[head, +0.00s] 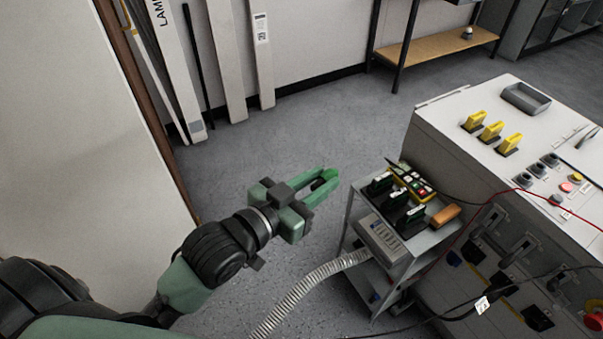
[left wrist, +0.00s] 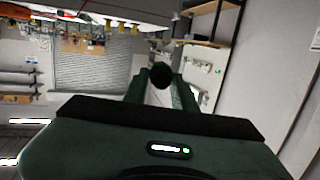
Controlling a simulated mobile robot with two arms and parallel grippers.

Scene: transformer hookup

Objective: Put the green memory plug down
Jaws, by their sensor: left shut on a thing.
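My left gripper (head: 322,182) is over the open floor, to the left of the small cart. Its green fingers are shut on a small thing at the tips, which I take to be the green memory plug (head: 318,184). The fingers hide most of it, and only a dark part shows between them. In the left wrist view the held plug shows as a dark round end (left wrist: 161,75) between the fingertips. The plug is in the air and touches no surface. My right gripper is in neither view.
The cart (head: 437,236) carries several dark plugs (head: 390,201), a yellow-edged keypad (head: 412,182) and an orange block (head: 445,216). A ribbed hose (head: 311,286) runs to it. A grey cabinet (head: 455,151) with yellow handles stands at right. A wall is at left.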

